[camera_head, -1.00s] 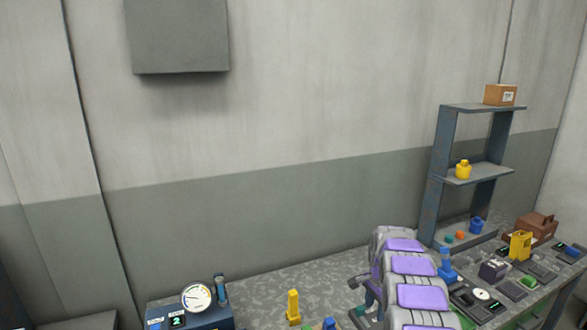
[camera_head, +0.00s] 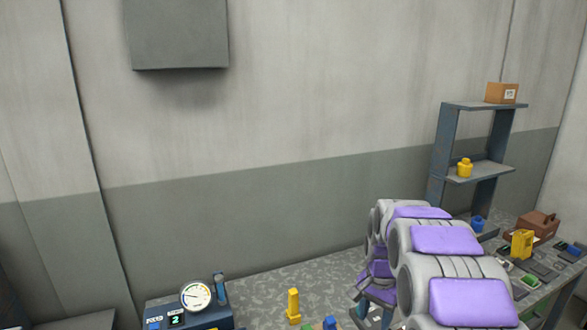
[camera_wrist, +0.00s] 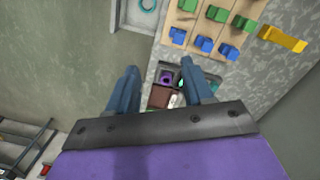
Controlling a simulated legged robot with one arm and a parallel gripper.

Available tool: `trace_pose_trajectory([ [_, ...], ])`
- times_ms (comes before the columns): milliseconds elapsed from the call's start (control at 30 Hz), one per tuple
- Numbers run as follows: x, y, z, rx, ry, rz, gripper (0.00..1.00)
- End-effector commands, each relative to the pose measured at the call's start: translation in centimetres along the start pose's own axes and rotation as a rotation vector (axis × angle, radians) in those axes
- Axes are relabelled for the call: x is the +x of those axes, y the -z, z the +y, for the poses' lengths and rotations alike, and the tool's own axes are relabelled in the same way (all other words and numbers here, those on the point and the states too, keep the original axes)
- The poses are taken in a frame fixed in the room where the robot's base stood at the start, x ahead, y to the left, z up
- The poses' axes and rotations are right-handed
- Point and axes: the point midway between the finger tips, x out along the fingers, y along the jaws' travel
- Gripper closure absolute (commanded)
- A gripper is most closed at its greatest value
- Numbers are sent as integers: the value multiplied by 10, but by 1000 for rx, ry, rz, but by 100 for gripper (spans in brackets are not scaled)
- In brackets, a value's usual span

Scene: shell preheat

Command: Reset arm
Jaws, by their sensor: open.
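My gripper (camera_wrist: 162,88) shows in the wrist view with its two blue-grey fingers spread apart and nothing between them. It hangs above the bench, over a small dark tray (camera_wrist: 157,98) with small items in it. In the head view my grey and purple arm rises over the bench at the right of centre, and the gripper's fingers cannot be made out there. The arm hides part of the bench and of the things on it.
A gauge box (camera_head: 188,314) and a yellow upright piece (camera_head: 293,306) stand left of my arm. A shelf (camera_head: 446,150) holds a carton (camera_head: 501,93) and a yellow bottle (camera_head: 464,167). A wooden board (camera_wrist: 203,25) carries green and blue pieces. Bare bench shows left of the arm.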

Motion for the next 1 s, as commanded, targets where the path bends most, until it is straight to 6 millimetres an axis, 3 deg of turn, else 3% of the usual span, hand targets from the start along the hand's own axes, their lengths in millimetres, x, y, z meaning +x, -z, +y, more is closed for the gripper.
trace_pose_trajectory([
  [200, -23, -64, 35, -148, -10, -13, 49],
  [433, -33, -132, 78, -305, -21, -31, 49],
  [667, -29, -199, 124, -462, -31, -52, 49],
  [1000, -3, -285, 190, -676, -41, -83, 49],
])
